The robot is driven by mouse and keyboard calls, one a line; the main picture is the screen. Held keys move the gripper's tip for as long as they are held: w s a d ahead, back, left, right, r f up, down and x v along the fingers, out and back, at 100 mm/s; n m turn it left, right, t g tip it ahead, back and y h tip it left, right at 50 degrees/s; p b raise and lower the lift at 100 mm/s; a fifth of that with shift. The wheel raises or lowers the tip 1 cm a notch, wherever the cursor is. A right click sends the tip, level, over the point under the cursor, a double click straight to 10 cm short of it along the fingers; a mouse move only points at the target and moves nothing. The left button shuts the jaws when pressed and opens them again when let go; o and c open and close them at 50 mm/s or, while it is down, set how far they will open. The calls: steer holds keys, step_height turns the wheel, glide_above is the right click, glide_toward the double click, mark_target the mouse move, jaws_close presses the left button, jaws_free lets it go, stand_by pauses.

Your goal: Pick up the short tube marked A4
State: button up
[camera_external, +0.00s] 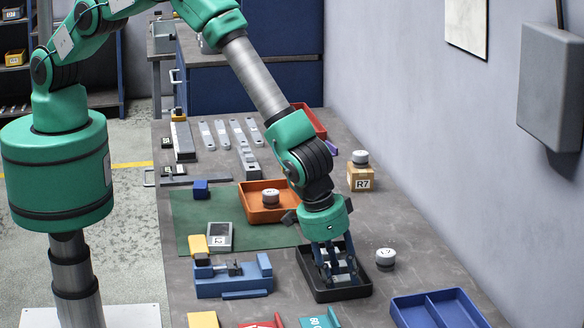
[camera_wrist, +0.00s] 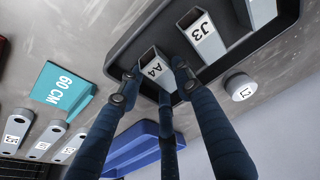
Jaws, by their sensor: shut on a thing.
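The short tube marked A4 (camera_wrist: 154,68) is a grey square tube with a white label on its end, seen in the wrist view. My gripper (camera_wrist: 158,84) has its dark fingers shut around it. In the external view my gripper (camera_external: 338,272) points down into a black tray (camera_external: 345,295), and its fingers partly hide the grey tubes there. I cannot tell whether A4 is clear of the tray floor. A similar tube marked J3 (camera_wrist: 203,36) stands beside A4 in the tray, with another grey tube (camera_wrist: 262,10) past it.
An orange tray (camera_external: 250,214) stands behind, a blue fixture (camera_external: 233,283) to the left, and a two-part blue tray (camera_external: 437,308) at front right. A grey wall bounds the right side.

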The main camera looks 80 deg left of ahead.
mark_target(340, 280)
steer(key=shift+r, duration=0.15)
step_height(340, 280, up, 10)
stand_by(0.6)
stand_by(0.6)
